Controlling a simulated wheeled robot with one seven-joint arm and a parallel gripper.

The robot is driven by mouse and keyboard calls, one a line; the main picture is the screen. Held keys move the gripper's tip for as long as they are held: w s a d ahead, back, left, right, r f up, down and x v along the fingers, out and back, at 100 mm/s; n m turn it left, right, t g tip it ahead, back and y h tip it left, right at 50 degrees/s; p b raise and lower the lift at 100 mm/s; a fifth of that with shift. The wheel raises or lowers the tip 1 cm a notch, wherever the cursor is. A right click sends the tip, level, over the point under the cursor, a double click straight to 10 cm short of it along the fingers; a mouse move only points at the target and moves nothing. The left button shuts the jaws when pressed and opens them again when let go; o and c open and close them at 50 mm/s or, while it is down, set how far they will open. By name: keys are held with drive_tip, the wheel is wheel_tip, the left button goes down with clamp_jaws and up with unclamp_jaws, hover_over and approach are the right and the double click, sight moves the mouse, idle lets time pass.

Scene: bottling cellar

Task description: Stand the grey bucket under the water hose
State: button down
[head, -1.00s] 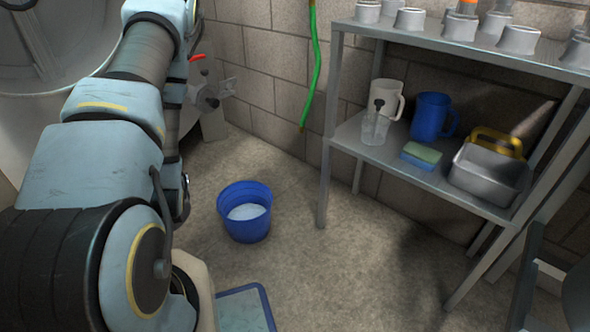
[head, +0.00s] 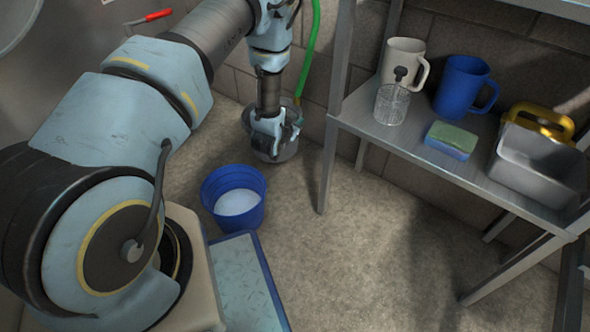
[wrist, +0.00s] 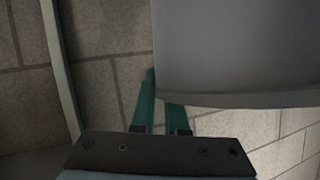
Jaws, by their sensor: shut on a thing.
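The grey bucket (head: 287,151) is at the far side of the floor in the head view, in my gripper (head: 268,146). My arm covers part of it. The green water hose (head: 311,48) hangs along the wall, and its lower end is close above the bucket's right side. I cannot tell whether the bucket touches the floor. In the wrist view the bucket's smooth grey wall (wrist: 235,50) fills the upper right. The teal fingers of my gripper (wrist: 158,95) are shut at its edge, one partly hidden.
A blue bucket (head: 237,197) with pale contents stands on the floor nearer me, by a blue-edged mat (head: 245,285). A metal shelf (head: 400,147) with mugs, a sponge and a steel tub stands at the right, its leg near the grey bucket.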

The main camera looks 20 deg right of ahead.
drive_tip(key=s+d+f+m+g+h, duration=0.1)
drive_tip(key=s+d+f+m, duration=0.15)
drive_tip(key=d, duration=0.45)
wheel_tip(320, 180, down, 9)
drive_tip(key=b, duration=0.4)
drive_tip(key=shift+s+a+r+n+b, duration=0.2)
drive_tip(key=shift+s+n+b, duration=0.1)
drive_tip(key=shift+s+n, duration=0.15)
drive_tip(key=shift+f, duration=0.1)
drive_tip(key=c, duration=0.9)
unclamp_jaws()
